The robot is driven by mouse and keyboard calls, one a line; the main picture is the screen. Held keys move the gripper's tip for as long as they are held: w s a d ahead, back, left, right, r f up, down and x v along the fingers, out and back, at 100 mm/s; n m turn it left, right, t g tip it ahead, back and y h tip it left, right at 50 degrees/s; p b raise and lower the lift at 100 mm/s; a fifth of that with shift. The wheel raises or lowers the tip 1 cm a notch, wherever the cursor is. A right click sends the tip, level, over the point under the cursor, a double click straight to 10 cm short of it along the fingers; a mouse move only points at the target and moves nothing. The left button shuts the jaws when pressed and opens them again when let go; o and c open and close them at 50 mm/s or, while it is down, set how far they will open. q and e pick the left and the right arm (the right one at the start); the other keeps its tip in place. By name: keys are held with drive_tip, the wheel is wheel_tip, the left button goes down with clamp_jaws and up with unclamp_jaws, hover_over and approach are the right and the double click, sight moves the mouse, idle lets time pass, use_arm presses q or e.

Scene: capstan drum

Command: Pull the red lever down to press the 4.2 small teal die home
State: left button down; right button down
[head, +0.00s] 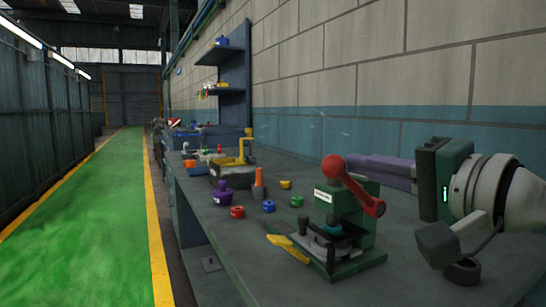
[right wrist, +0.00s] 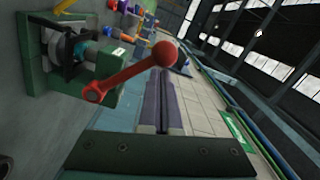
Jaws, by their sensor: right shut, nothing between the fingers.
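The green press (head: 345,213) stands on the bench, with a white label on its front. Its red lever (head: 358,188) slopes up from a pivot on the press's right side to a red ball; it also shows in the right wrist view (right wrist: 125,75). A small teal die (head: 333,227) sits under the press head, partly hidden; teal also shows in the right wrist view (right wrist: 88,52). My right gripper (head: 366,163) is shut and empty, its purple fingers behind the ball and upper lever in the head view. In the wrist view, the fingers (right wrist: 163,88) lie beside the lever, apparently apart from it. My left gripper is not in view.
A dark ring (head: 462,272) lies under my right wrist. The block wall runs behind the bench.

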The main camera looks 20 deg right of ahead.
drive_tip(key=shift+a, duration=0.1)
drive_tip(key=shift+a+f+n+p, duration=0.6)
drive_tip(key=shift+a+f+n, duration=0.05)
drive_tip(key=shift+n, duration=0.35)
wheel_tip(320, 180, down, 6)
drive_tip(key=a+n+p, duration=0.1)
drive_tip(key=a+n, duration=0.1)
drive_tip(key=n, duration=0.5)
drive_tip(key=shift+s+a+f+n+p, duration=0.15)
drive_tip(key=shift+a+f+n+p, duration=0.05)
drive_tip(key=shift+f+n+p, duration=0.1)
